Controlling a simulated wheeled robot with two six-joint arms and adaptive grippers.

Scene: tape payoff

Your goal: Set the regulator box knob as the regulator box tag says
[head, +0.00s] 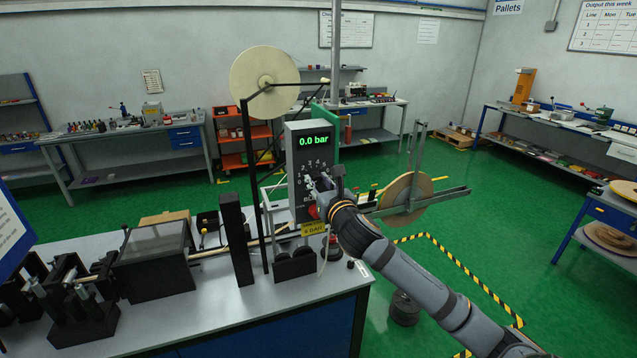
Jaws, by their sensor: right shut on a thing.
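The regulator box (296,140) stands upright at the back right of the bench, with a green display (313,140) reading 0.0 bar. A dial scale with several numbers is printed below the display. My right gripper (316,183) reaches in from the lower right and is shut on the knob at the dial. The gripper mostly hides the knob, so its pointer cannot be read. The yellow regulator box tag (313,228) hangs below the box front; its lower line ends in BAR, but the digit is too small to be sure of. My left gripper is out of view.
A red button (313,212) sits low on the box, close to my right gripper. A black post (236,238) and a guarded machine (152,262) stand to the left on the bench (262,312). A large pale reel (262,78) is above; another reel (404,198) is at right.

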